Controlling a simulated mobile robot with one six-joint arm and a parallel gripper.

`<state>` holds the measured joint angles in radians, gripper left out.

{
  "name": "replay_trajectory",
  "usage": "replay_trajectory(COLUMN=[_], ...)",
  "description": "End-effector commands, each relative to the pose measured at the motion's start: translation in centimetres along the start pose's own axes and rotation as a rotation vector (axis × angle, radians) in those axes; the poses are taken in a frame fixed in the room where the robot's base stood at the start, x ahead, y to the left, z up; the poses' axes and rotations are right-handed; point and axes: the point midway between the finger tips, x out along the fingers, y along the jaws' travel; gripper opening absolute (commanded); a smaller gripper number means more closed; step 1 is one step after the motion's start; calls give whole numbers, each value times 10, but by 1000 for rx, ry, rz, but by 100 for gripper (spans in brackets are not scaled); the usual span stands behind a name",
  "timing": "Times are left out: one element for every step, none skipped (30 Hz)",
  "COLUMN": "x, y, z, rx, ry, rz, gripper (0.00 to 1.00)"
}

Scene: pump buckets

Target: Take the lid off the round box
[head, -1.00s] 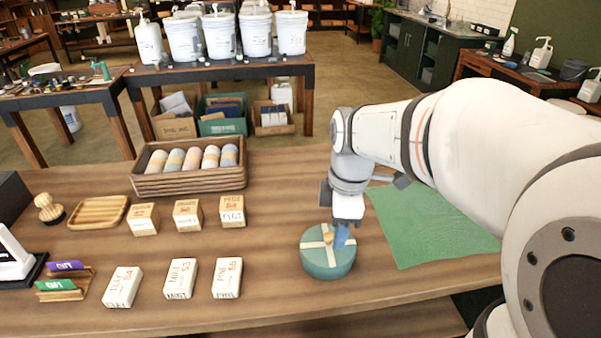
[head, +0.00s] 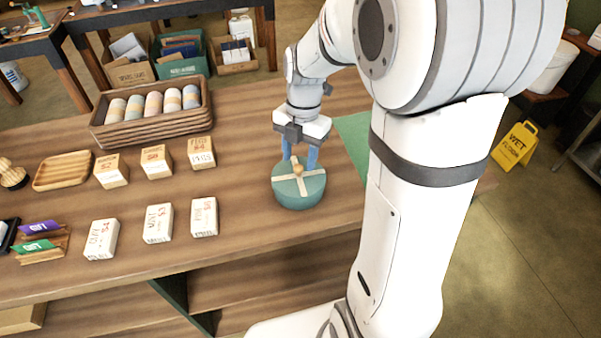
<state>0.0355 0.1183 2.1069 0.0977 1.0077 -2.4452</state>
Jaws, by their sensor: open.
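The round box (head: 299,200) is teal and stands upright on the wooden table (head: 250,218). Its teal lid (head: 284,186) is on it, with a pale cross-shaped band and a small wooden knob (head: 298,170) in the middle. My gripper (head: 299,163) points down just over the lid. Its blue fingers are open, one to each side of the knob. I cannot tell whether a finger touches the knob or the lid.
Several labelled soap boxes (head: 158,223) stand in two rows left of the round box. A wooden crate of wrapped rolls (head: 150,128) is behind them. A green mat (head: 352,140) lies to the right, partly hidden by my arm. The table's front edge is close.

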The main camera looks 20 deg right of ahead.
Motion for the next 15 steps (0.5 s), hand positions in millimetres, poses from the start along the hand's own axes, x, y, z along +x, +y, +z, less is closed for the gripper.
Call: replay_trajectory(x=[8,12,17,19,22,24,25,25,25,25,25,25,25,25,25], y=[0,0,0,0,0,0,0,0,0,0,0,0,0,0,0], z=[0,0,0,0,0,0,0,0,0,0,0,0,0,0,0], rx=[0,0,0,0,0,0,0,0,0,-1,-1,-1,-1,-1,-1], ry=[3,3,2,2,1,0,0,0,0,0,0,0,0,0,-1], rz=[-3,-3,-2,-1,-1,0,0,0,0,0,0,0,0,0,0], gripper=[46,46,46,46,46,46,46,46,46,46,46,46,46,43,40])
